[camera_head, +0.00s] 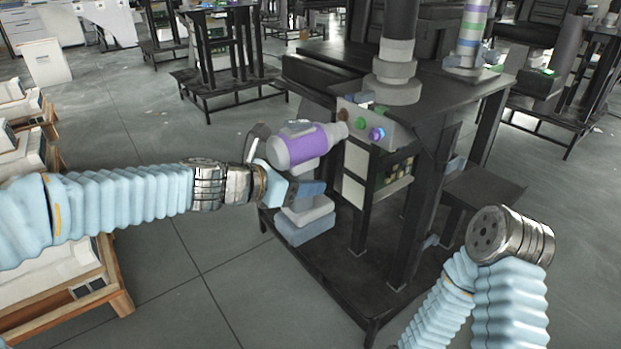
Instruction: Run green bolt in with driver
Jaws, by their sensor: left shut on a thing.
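My left gripper (292,188) is shut on the handle of a purple and grey driver (301,145). The driver's nose points right, at a grey block (375,118) on the lift column's stand. The block carries a brown bolt (343,115), a green bolt (361,123) and a purple-blue bolt (377,134) in a row. The driver's nose is close to the brown bolt and left of the green one. I cannot tell whether it touches anything. My right arm shows at the lower right, but its gripper is not in view.
A thick grey column (394,75) rises from the dark table (440,88) behind the block. A shelf box (375,172) hangs below it. White boxes on a wooden pallet (75,312) stand at the left. The floor between is clear.

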